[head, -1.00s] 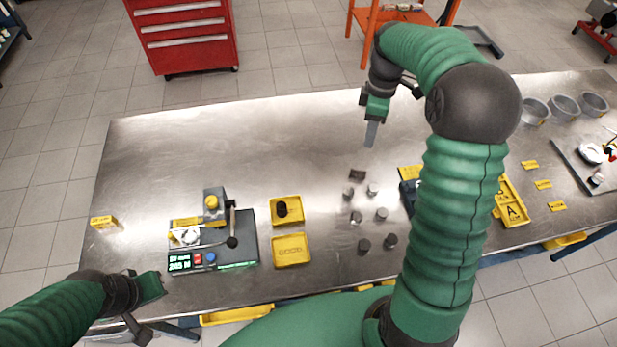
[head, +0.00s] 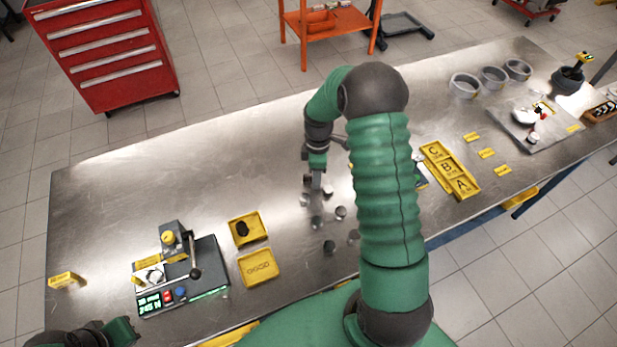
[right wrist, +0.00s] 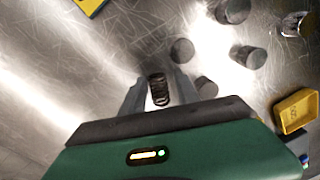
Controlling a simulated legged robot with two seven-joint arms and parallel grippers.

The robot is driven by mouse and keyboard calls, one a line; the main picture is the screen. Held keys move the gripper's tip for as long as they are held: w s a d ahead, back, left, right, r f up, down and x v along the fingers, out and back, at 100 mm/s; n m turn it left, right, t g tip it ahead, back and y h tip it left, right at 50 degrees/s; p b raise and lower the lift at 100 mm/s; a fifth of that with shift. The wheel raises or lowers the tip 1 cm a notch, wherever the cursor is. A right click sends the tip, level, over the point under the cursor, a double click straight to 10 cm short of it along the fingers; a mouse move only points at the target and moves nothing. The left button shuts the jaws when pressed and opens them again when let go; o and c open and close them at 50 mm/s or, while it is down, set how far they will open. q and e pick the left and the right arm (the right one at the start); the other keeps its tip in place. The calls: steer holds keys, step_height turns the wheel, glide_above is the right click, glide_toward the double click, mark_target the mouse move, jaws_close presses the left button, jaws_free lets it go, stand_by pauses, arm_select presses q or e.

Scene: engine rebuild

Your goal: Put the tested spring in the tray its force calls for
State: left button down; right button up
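My right gripper (head: 317,182) is low over the table. In the right wrist view a dark coil spring (right wrist: 158,89) stands between its fingertips (right wrist: 158,80); I cannot tell whether they press on it. The yellow tray strip marked C, B, A (head: 449,170) lies right of my right arm. The spring tester (head: 210,266) stands at the left, with a lit green readout (head: 150,303) that seems to say 245 N. A yellow tray (head: 239,238) beside it holds a dark object (head: 242,228), its kind unclear. My left gripper (head: 122,331) is at the lower left edge, its fingers unclear.
Several grey cylinders (head: 340,212) stand close around my right gripper. An empty-looking yellow tray (head: 258,267) lies near the front edge. My right arm hides part of the table. Grey cups (head: 493,77) stand at the back right. The table's back left is clear.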

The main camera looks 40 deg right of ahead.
steer(key=shift+d+f, duration=0.35)
steer(key=shift+d, duration=0.25)
steer(key=c, duration=0.3)
steer(key=shift+a+r, duration=0.1)
steer(key=shift+a, duration=0.25)
steer(key=c, duration=0.5)
steer(key=shift+a, duration=0.15)
jaws_close()
